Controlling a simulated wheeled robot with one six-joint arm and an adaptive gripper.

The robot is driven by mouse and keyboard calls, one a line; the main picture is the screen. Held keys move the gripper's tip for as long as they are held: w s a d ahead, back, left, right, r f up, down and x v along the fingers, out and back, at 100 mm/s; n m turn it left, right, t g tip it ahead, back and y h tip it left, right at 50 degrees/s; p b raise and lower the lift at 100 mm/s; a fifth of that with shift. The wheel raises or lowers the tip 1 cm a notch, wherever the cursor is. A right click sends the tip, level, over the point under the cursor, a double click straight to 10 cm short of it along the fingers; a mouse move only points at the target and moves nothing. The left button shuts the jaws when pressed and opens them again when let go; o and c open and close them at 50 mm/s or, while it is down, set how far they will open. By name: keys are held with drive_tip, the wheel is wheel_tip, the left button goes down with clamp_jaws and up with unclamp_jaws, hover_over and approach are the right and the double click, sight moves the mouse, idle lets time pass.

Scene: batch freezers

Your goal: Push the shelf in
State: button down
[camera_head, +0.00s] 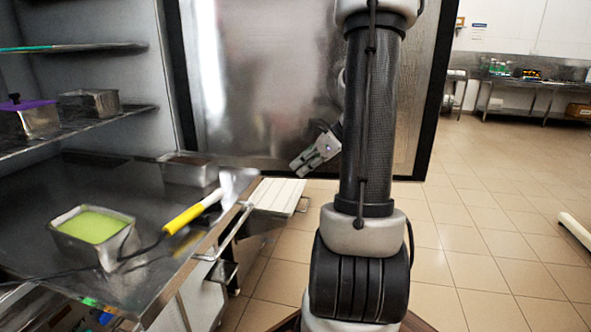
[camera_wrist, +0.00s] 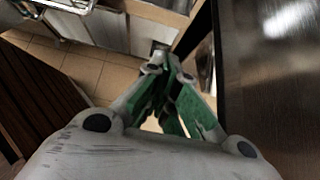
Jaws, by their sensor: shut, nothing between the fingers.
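A wide steel shelf (camera_head: 150,262) sits low in the open freezer at the left of the head view. It reaches further out than the shelf above it (camera_head: 85,128). A metal tub with green contents (camera_head: 95,228) and a spatula with a yellow handle (camera_head: 192,212) are on it. My gripper (camera_head: 298,168) is shut and empty, to the right of the shelf's front edge and in front of the open door. The gap between them is hard to judge. In the wrist view my gripper's green-padded fingers (camera_wrist: 168,72) come together with nothing between them.
The open steel door (camera_head: 270,80) stands behind my arm. A white slatted panel (camera_head: 278,196) juts out near the shelf's front corner. Another metal tub (camera_head: 188,168) is at the shelf's far end. Tiled floor (camera_head: 480,230) is open at the right.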

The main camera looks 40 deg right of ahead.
drive_tip(key=w+a+f, duration=0.5)
drive_tip(key=w+a, duration=0.1)
drive_tip(key=w, duration=0.1)
drive_tip(key=shift+w+f, duration=0.3)
drive_tip(key=shift+w, duration=0.05)
drive_tip(key=shift+a, duration=0.15)
drive_tip(key=w+a, duration=0.7)
drive_tip(key=w, duration=0.2)
drive_tip(key=w+a, duration=0.7)
drive_tip(key=w, duration=0.2)
drive_tip(key=w+a, duration=0.6)
drive_tip(key=w, duration=0.2)
drive_tip(key=shift+w+a, duration=0.4)
